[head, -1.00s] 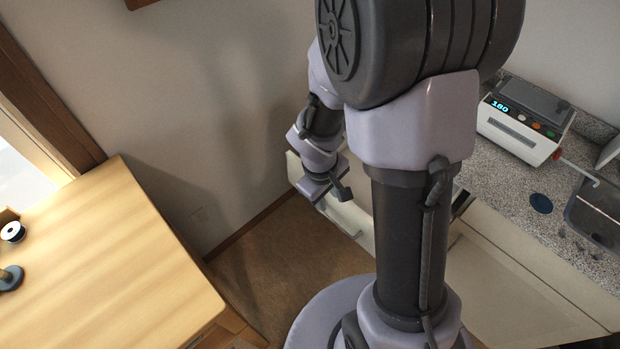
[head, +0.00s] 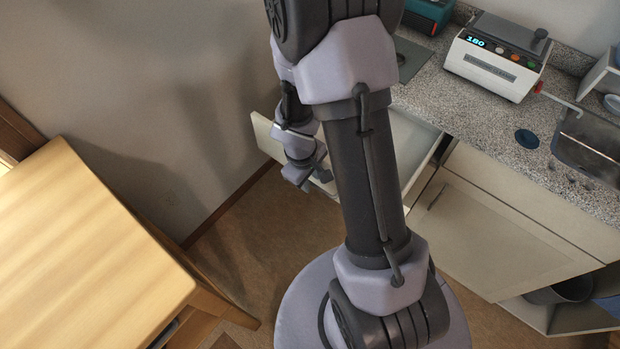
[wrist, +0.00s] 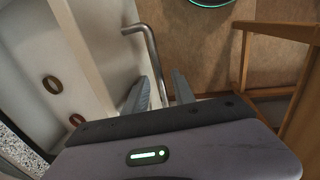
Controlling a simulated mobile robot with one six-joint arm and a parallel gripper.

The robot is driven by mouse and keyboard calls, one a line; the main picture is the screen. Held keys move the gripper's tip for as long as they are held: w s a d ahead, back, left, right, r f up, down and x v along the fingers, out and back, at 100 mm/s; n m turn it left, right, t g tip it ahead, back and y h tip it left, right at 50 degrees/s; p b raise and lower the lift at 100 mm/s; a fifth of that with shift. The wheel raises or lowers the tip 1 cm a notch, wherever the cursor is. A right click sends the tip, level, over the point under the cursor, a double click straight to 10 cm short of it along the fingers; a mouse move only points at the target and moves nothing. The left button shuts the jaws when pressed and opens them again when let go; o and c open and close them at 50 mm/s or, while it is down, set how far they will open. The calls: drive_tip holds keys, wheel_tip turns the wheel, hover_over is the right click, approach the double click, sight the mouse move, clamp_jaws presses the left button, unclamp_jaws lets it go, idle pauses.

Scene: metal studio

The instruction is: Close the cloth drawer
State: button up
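The drawer stands pulled out under the counter in the head view. Its pale front panel (head: 262,136) shows left of my arm and its inside (head: 412,140) to the right; my arm hides the middle. In the wrist view the drawer front (wrist: 88,50) runs down the left, with a bent metal bar handle (wrist: 150,52) on it. My gripper (wrist: 160,82) is at the handle, its two fingers apart with the lower end of the bar between them. I cannot tell whether they touch it. In the head view my gripper (head: 310,182) is at the drawer's outer face. No cloth is visible.
A wooden table (head: 90,230) stands at the left. The speckled counter (head: 480,120) holds a white device (head: 497,62) and a sink (head: 590,145). A closed cabinet door (head: 500,240) is below it. Wooden furniture legs (wrist: 275,75) are right of the gripper. Some floor is clear.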

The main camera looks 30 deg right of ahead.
clamp_jaws()
idle(1.2)
